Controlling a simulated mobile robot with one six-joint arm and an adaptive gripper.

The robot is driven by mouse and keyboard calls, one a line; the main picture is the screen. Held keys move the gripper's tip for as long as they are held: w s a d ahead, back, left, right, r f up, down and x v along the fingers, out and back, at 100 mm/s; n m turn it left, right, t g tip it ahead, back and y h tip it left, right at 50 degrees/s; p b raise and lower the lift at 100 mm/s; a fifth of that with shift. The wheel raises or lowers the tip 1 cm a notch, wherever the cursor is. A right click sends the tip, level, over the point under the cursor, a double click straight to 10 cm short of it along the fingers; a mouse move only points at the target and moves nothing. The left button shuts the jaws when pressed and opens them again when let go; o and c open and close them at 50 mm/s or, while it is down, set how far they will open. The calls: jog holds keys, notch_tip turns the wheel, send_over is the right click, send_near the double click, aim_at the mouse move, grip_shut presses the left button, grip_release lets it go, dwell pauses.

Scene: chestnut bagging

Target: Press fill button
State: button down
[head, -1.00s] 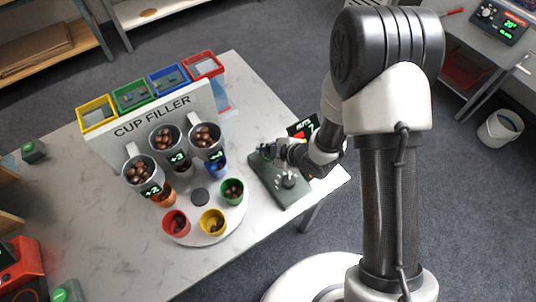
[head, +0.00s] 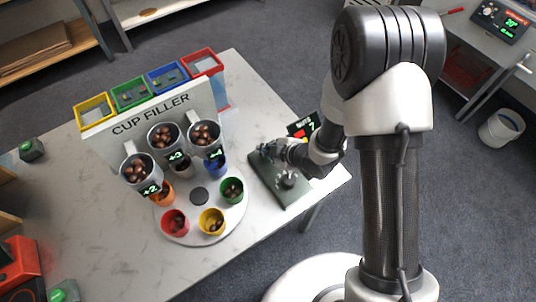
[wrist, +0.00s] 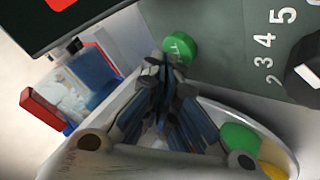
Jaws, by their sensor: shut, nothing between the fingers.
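The grey-green control panel (head: 282,188) lies at the right end of the table. In the wrist view it shows white numbers, a round knob (wrist: 308,76) and a round green button (wrist: 182,46). My gripper (wrist: 165,62) is shut and empty. Its fingertips are at the lower left edge of the green button in that view and cover a small part of it; I cannot tell whether they touch it. In the head view my gripper (head: 264,152) is over the back left of the panel and hides the button. The nuts display (head: 304,127) behind it reads 7.
The cup filler (head: 150,118) with several nut-filled hoppers stands left of the panel. A round turntable (head: 196,228) with colored cups is in front of it.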

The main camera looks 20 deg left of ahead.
jog(key=shift+f+b, duration=0.4)
dwell(0.7)
jog(key=shift+r, duration=0.1)
jog(key=shift+r+p, duration=0.55)
jog(key=shift+r, duration=0.2)
jog(key=shift+r+p, duration=1.8)
jog(key=shift+r, duration=0.75)
